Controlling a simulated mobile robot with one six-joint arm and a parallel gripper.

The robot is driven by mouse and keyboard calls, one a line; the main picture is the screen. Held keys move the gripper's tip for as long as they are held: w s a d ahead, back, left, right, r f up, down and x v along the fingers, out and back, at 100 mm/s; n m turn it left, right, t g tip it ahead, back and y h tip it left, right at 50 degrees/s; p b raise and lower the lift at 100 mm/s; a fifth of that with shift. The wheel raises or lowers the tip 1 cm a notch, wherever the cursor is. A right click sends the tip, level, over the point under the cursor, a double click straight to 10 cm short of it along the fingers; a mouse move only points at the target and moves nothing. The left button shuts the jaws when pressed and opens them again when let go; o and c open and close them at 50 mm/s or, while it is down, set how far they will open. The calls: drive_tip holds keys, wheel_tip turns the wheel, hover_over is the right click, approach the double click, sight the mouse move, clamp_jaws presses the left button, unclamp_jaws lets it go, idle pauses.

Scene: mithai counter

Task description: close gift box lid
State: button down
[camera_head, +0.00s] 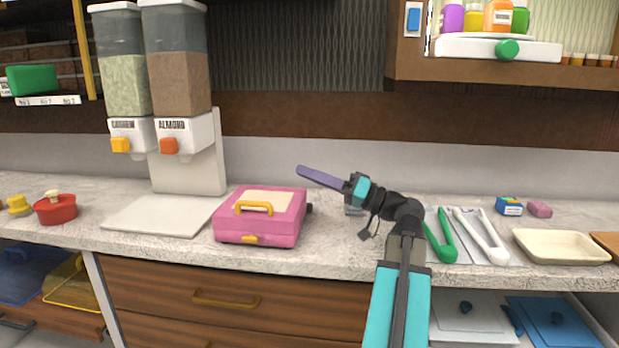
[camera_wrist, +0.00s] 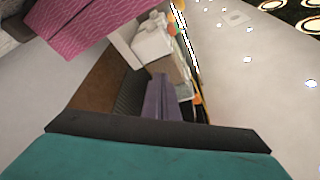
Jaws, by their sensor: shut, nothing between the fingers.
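The pink gift box (camera_head: 257,232) sits on the counter left of my arm. Its lid (camera_head: 272,201), with a cream panel and a yellow handle (camera_head: 253,208), lies down over the box, and no gap shows from here. A yellow latch (camera_head: 243,239) is at its front. My gripper (camera_head: 300,170) has long purple fingers, shut and empty, held above the right end of the box and apart from it. In the wrist view the purple fingers (camera_wrist: 161,99) point away, and a pink surface (camera_wrist: 85,20) shows at upper left.
Cashew (camera_head: 120,70) and almond (camera_head: 177,70) dispensers stand behind a white board (camera_head: 160,216). A red pot (camera_head: 55,210) is at the left. Green tongs (camera_head: 440,238), white tongs (camera_head: 482,238) and a cream tray (camera_head: 560,246) lie to the right.

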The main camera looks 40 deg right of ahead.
drive_tip(key=s+d+p, duration=0.1)
drive_tip(key=s+d, duration=0.4)
drive_tip(key=s, duration=0.2)
drive_tip(key=shift+s+d+f, duration=0.2)
drive_tip(key=shift+s+d, duration=0.15)
idle(0.6)
